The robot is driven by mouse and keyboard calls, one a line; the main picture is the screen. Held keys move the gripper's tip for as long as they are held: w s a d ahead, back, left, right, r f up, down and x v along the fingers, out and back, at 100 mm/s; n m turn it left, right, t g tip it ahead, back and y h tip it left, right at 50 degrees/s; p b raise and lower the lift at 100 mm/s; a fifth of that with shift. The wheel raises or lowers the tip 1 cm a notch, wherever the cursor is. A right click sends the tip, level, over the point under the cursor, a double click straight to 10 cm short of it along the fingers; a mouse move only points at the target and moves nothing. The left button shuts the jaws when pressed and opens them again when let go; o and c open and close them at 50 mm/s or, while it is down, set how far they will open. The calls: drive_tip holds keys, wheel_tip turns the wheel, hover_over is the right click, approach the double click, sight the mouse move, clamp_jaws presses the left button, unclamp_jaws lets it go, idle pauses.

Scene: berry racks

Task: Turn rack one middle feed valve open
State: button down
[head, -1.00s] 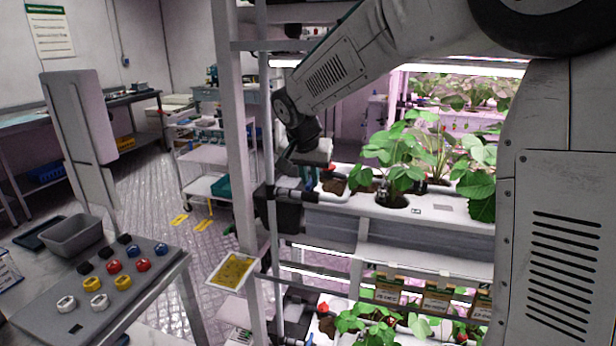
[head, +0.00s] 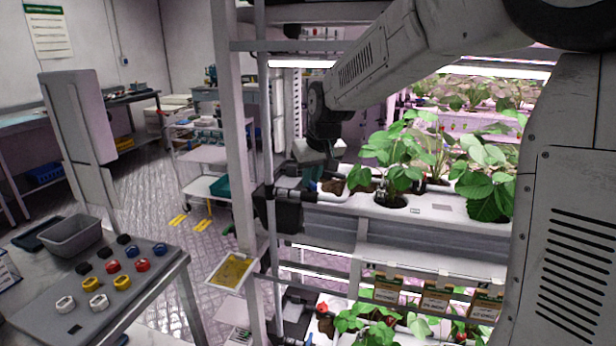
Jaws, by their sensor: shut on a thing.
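The rack's middle tier has a white planting channel (head: 440,212) with leafy strawberry plants. A grey-white feed pipe (head: 327,197) runs into its left end from a dark box (head: 288,215) by the upright. My gripper (head: 312,180) reaches down to this pipe end, with its fingers low and close together. It is shut on the middle feed valve's handle, which the fingers and wrist mostly hide. How far the handle is turned cannot be seen.
A white rack upright (head: 238,130) and a thinner post stand just left of my gripper. A yellow sticky card (head: 231,270) hangs lower. Plants (head: 400,165) crowd the right. A bench with coloured knobs (head: 110,285) stands at front left; a trolley (head: 208,155) stands behind.

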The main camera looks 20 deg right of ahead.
drive_tip(key=n, duration=0.1)
drive_tip(key=n+y, duration=0.1)
drive_tip(key=n, duration=0.2)
drive_tip(key=shift+w+d+n+g+y, duration=0.15)
drive_tip(key=shift+d+n+g+y, duration=0.1)
drive_tip(key=shift+n+g+y, duration=0.05)
drive_tip(key=n, duration=0.2)
drive_tip(key=n+g+y, duration=0.1)
drive_tip(key=n, duration=0.1)
drive_tip(key=shift+w+d+n, duration=0.1)
drive_tip(key=shift+d+n, duration=0.05)
drive_tip(key=shift+n, duration=0.15)
drive_tip(key=shift+y, duration=0.3)
drive_tip(key=c, duration=1.4)
unclamp_jaws()
drive_tip(key=shift+d, duration=0.1)
drive_tip(key=shift+c, duration=0.2)
